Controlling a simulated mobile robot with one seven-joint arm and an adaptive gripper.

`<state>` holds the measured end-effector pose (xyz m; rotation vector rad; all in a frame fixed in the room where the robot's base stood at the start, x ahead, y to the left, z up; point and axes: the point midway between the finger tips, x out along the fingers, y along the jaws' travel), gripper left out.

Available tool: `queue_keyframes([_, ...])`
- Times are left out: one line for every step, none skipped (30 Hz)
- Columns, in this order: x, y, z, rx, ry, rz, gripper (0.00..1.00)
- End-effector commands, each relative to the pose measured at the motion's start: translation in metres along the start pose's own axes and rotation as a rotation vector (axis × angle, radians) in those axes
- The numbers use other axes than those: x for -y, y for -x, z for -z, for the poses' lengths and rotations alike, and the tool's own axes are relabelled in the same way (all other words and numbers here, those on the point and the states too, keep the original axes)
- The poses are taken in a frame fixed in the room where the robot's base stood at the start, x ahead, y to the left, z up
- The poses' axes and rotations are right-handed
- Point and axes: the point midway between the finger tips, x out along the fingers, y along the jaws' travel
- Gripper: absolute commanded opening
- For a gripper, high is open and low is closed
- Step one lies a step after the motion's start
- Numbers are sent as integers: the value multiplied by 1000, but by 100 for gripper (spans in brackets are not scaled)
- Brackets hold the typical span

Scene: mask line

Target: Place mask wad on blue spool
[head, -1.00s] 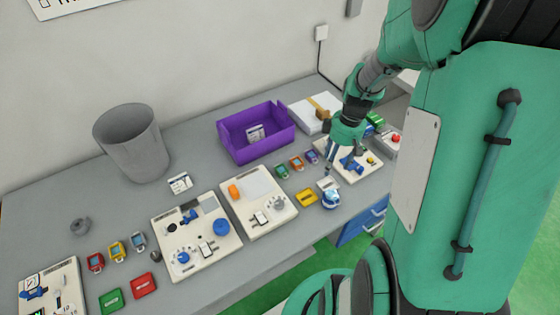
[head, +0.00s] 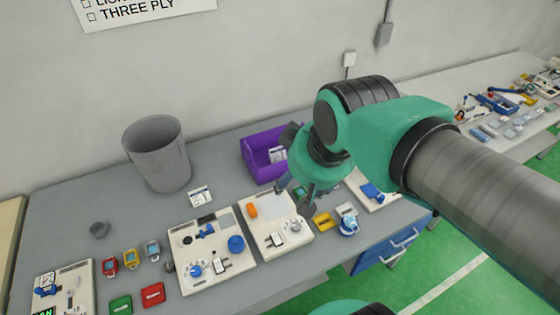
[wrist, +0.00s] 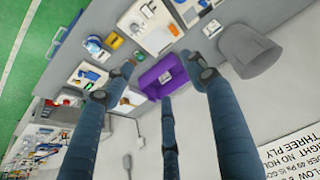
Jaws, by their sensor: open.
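A small blue-and-white rounded lump (head: 348,228), which looks like the mask wad, lies on the grey bench near its front edge. It also shows in the wrist view (wrist: 93,45). A round blue piece (head: 236,243), which looks like the blue spool, stands on a cream panel to the left; its top looks bare. My gripper (head: 294,196) is open and above the bench, in front of the purple bin and left of the lump. In the wrist view its three spread fingers (wrist: 163,72) have nothing between them.
The purple bin (head: 257,165) and a tall grey bucket (head: 158,152) stand at the back. A yellow case (head: 322,222) lies beside the lump. Cream panels (head: 190,270) with fittings line the front.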

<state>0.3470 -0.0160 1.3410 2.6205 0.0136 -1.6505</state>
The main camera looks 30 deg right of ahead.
Motion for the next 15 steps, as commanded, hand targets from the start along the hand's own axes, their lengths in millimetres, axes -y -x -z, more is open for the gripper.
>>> queue_keyframes([7,7,-4,-18,-7,5,56])
queue_keyframes([9,10,-6,-24,-15,7,56])
queue_keyframes([12,13,-8,-32,-23,10,56])
queue_keyframes([13,15,-9,-37,-28,12,56])
queue_keyframes([14,17,-10,-41,-33,13,56])
queue_keyframes([16,18,-12,-43,-37,14,56])
queue_keyframes([16,18,-12,-45,-40,15,56])
queue_keyframes([16,19,-12,-45,-42,15,56])
queue_keyframes([17,19,-13,-46,-44,16,56])
queue_keyframes([17,19,-13,-46,-44,16,56])
queue_keyframes([17,19,-13,-46,-44,16,56])
queue_keyframes([17,19,-13,-46,-44,15,56])
queue_keyframes([17,19,-13,-46,-44,15,56])
queue_keyframes([17,19,-12,-46,-44,15,56])
queue_keyframes([17,19,-12,-46,-44,15,56])
